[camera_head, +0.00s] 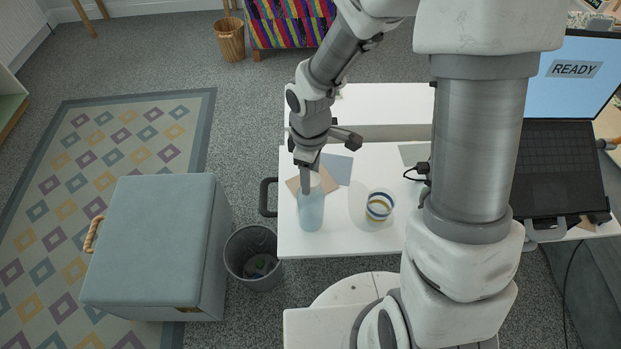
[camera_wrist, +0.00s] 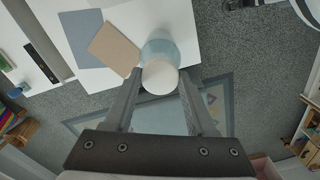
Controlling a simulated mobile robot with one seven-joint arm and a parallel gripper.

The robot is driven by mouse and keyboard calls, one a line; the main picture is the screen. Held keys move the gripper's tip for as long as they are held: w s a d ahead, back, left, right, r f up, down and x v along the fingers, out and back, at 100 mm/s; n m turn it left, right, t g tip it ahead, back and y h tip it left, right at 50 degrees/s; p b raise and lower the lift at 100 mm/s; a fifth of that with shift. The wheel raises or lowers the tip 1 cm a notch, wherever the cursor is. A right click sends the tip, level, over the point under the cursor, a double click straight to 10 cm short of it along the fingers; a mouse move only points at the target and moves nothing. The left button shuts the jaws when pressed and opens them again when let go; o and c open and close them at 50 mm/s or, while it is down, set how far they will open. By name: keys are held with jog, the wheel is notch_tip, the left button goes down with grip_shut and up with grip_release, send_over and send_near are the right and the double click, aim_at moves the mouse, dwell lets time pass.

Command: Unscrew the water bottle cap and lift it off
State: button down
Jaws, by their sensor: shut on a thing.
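The water bottle (camera_head: 311,212) is pale blue and stands upright near the left edge of the white table (camera_head: 345,240). In the wrist view its blue body (camera_wrist: 160,46) shows beyond the round white cap (camera_wrist: 160,77). My gripper (camera_wrist: 159,78) is shut on the cap, with one finger on each side of it. In the head view my gripper (camera_head: 306,186) is above the bottle and hides most of the cap. I cannot tell whether the cap is still seated on the bottle's neck.
A striped cup (camera_head: 379,206) stands right of the bottle. Brown paper (camera_head: 327,181) and blue-grey paper (camera_head: 338,168) lie behind it. A waste bin (camera_head: 252,257) and a blue-grey box seat (camera_head: 150,245) are on the floor to the left. A laptop (camera_head: 560,165) is far right.

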jog(key=shift+r+p, duration=0.65)
jog(key=shift+r, duration=0.1)
jog(key=shift+r+p, duration=1.85)
jog(key=shift+r, duration=0.25)
